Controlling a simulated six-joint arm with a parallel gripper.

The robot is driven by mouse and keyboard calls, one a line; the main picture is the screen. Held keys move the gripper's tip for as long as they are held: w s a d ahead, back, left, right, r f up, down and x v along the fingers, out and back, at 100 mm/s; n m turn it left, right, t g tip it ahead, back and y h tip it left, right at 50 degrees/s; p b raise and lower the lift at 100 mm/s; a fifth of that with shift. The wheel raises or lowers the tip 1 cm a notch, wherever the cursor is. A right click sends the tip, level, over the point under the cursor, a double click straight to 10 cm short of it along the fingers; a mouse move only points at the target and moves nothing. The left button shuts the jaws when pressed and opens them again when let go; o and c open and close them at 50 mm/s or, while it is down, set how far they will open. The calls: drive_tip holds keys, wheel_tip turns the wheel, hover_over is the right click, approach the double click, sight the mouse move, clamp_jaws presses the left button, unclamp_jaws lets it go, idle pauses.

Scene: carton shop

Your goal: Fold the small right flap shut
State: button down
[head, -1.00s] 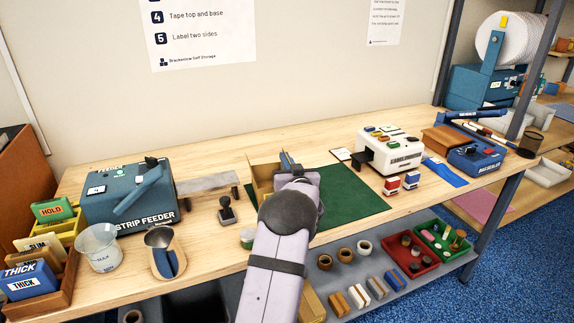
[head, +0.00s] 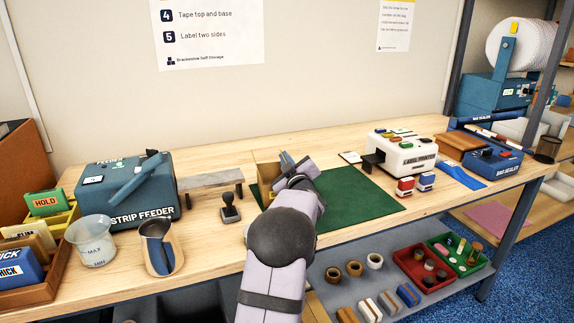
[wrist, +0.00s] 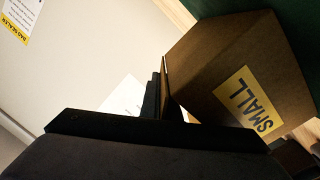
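A brown carton (head: 265,188) stands on the green mat in the head view, largely hidden behind my arm. In the wrist view the carton (wrist: 215,65) fills the right side and bears a yellow SMALL label (wrist: 245,101). A thin cardboard edge, seemingly a raised flap (wrist: 164,75), shows at the carton's left side, close to my dark fingers. My gripper (head: 287,161) is at the carton's top in the head view. The fingers also show in the wrist view (wrist: 154,97); I cannot tell their gap or whether they touch the flap. The right flap is not clearly visible.
The green mat (head: 365,202) is clear right of my arm. A stamp (head: 230,208) and a grey stand (head: 208,179) are left of the carton. The label printer (head: 405,155) and small red and blue stamps (head: 405,187) stand to the right.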

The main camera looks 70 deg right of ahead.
idle(0.3)
drive_tip(key=c, duration=2)
unclamp_jaws()
drive_tip(key=shift+a, duration=0.1)
drive_tip(key=shift+b+v, duration=0.65)
drive_tip(key=shift+v, duration=2.95)
